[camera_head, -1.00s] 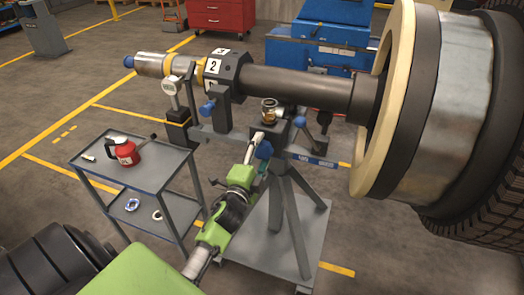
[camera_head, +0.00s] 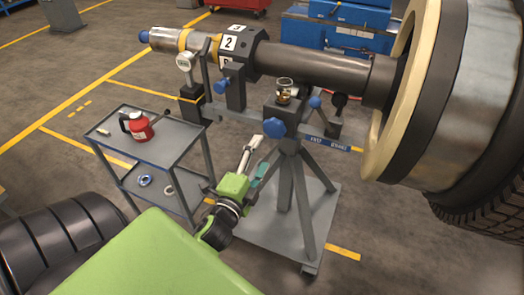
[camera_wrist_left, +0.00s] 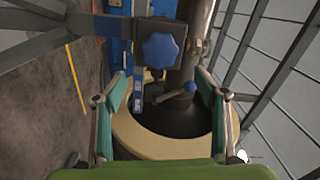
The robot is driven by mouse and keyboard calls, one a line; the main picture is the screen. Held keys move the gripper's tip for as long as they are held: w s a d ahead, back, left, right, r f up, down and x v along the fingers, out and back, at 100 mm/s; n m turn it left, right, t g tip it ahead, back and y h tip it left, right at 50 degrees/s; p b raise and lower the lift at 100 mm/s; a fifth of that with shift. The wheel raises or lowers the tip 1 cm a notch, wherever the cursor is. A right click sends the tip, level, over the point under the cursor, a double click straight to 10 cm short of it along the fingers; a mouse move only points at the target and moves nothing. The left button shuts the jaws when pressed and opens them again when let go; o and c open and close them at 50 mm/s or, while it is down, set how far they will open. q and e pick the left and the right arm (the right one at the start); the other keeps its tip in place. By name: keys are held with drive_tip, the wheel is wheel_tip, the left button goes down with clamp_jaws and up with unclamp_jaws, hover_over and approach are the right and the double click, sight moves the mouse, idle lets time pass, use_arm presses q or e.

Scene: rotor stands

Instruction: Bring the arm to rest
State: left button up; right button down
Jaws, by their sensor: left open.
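My left arm shows in the head view as green and dark links reaching in from the bottom. My left gripper (camera_head: 262,160) is in front of the rotor stand (camera_head: 305,215), below its blue knob (camera_head: 273,128). In the left wrist view the two teal-padded fingers of the left gripper (camera_wrist_left: 160,100) are wide apart with nothing between them. The stand's blue star knob (camera_wrist_left: 161,50) shows beyond the fingertips, apart from them. My right gripper is not seen in either view.
The rotor shaft (camera_head: 312,66) lies across the stand, with a large wheel-like rotor (camera_head: 465,90) at right. A grey cart (camera_head: 175,145) at left bears a red jug (camera_head: 137,126). Floor between cart and back is clear.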

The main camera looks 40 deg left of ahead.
use_arm(q)
drive_tip(key=s+d+f+n+g+h, duration=0.1)
drive_tip(key=s+d+f+n+g, duration=0.2)
drive_tip(key=f, duration=0.9)
drive_tip(key=s+d+f+n+g+h, duration=0.1)
drive_tip(key=s+d+f+g, duration=0.25)
drive_tip(key=f, duration=0.85)
drive_tip(key=s+d+f+n+g+h, duration=0.1)
drive_tip(key=s+d+f+n+g, duration=0.2)
drive_tip(key=f, duration=1)
drive_tip(key=s+f+n+g, duration=0.1)
drive_tip(key=s+f+g, duration=0.1)
drive_tip(key=s+f, duration=0.4)
drive_tip(key=s+d+f+n+g, duration=0.1)
drive_tip(key=s+f, duration=0.4)
drive_tip(key=s, duration=1)
drive_tip(key=s+f+n+g+h, duration=0.1)
drive_tip(key=s+f+g, duration=0.3)
drive_tip(key=s, duration=0.6)
wheel_tip(320, 180, down, 3)
drive_tip(key=shift+s+d+r+n, duration=0.15)
drive_tip(key=shift+s+d+n, duration=0.05)
drive_tip(key=shift+d+n, duration=0.1)
